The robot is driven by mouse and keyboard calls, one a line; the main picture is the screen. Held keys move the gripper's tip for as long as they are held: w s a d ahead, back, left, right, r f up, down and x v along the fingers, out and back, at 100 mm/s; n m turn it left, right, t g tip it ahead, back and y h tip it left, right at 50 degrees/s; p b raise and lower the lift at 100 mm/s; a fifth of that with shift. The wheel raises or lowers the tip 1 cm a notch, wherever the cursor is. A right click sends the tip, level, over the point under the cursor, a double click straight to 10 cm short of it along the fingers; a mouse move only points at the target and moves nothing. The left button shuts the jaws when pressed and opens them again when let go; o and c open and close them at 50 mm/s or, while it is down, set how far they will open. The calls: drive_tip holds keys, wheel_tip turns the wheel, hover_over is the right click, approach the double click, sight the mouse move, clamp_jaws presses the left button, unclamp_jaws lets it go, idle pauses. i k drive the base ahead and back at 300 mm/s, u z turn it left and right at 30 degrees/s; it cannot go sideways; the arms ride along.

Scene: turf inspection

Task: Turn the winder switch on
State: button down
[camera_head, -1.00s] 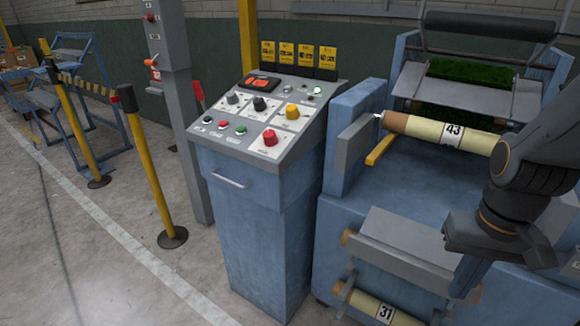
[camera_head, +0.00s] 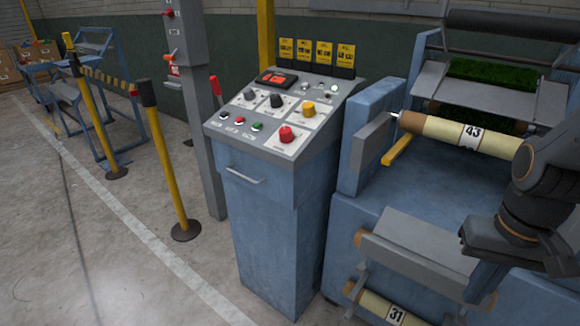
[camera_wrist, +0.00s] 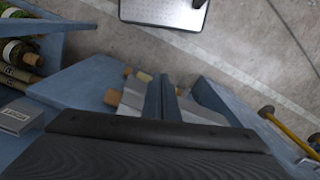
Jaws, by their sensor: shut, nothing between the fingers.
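The control console (camera_head: 262,168) is a blue cabinet with a sloping grey panel, left of centre in the head view. The labels are too small to read, so I cannot tell which one is the winder switch. My gripper (camera_wrist: 165,88) shows in the wrist view with its fingers together and empty. In the head view my arm is at the right edge, well apart from the panel, and the fingertips are not clear.
A blue machine stands right of the console, with a roll marked 43 (camera_head: 445,130) and a lower roll marked 31 (camera_head: 393,312). A grey post (camera_head: 190,100) and a yellow post (camera_head: 165,165) stand to the left. The floor in front of the console is clear.

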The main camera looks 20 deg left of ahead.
sight(286, 135)
drive_tip(key=k, duration=0.55)
drive_tip(key=u, duration=0.55)
drive_tip(key=i, duration=1.1)
drive_tip(key=u, duration=0.65)
